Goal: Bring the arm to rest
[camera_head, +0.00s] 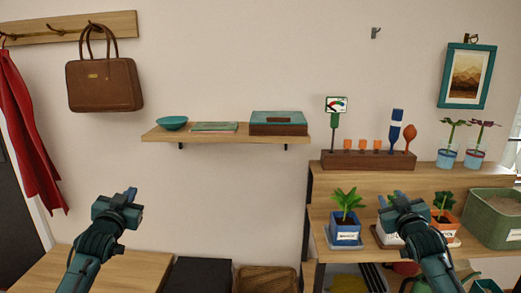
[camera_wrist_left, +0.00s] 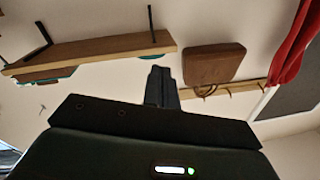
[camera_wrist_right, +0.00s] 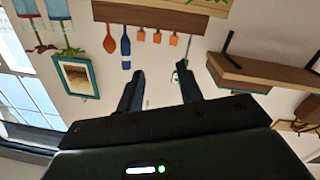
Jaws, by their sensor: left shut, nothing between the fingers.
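My left gripper (camera_head: 131,194) is raised in front of the bare wall, left of centre in the head view. In the left wrist view its fingers (camera_wrist_left: 160,84) are together with nothing between them. My right gripper (camera_head: 394,197) is at the right in the head view, in front of the plant stand, and covers part of a pot behind it. In the right wrist view its two fingers (camera_wrist_right: 160,90) stand apart, with nothing held between them.
A wall shelf (camera_head: 222,136) holds a teal bowl (camera_head: 172,122), a flat book and a box (camera_head: 279,122). The wooden stand (camera_head: 375,179) carries a tool rack (camera_head: 368,160) and potted plants (camera_head: 346,229). A brown bag (camera_head: 104,84) hangs at left. A wooden surface (camera_head: 110,270) is below my left gripper.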

